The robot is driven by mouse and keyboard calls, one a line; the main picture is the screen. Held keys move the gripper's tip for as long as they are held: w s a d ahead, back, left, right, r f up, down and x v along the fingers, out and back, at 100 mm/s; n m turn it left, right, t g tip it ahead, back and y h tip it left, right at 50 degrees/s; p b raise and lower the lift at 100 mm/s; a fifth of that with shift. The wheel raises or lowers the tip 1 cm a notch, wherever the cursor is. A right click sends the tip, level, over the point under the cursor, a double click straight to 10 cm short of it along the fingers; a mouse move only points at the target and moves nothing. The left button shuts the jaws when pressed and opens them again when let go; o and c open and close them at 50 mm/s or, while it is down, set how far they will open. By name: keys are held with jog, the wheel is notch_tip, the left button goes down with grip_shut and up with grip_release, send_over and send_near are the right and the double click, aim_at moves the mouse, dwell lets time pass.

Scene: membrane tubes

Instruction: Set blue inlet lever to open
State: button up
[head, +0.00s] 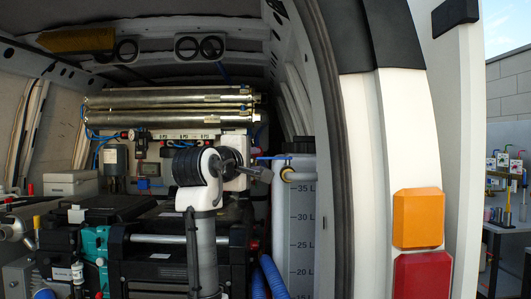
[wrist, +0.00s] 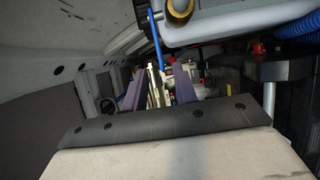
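The blue inlet lever (head: 272,157) is a thin blue bar lying about level at the top of the white tank, above a brass fitting (head: 287,174). My gripper (head: 266,175) is just below the lever's left part in the head view, small and partly seen. In the wrist view the blue lever (wrist: 157,42) runs down from the top edge towards the space between my two purple fingers (wrist: 158,88). The fingers are apart with nothing seen held between them. Whether a finger touches the lever cannot be told. The brass fitting (wrist: 180,10) is at the top.
The white tank (head: 305,220) with litre marks stands right of my arm. Steel membrane tubes (head: 170,101) lie across the back. The van's door frame (head: 340,150) bounds the right side. Black and teal equipment (head: 95,245) fills the lower left. Blue hoses (head: 272,278) hang low.

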aim_at(266, 158)
jog(key=p+x, duration=0.3)
jog(key=x, duration=0.5)
jog(key=shift+w, duration=0.15)
grip_shut()
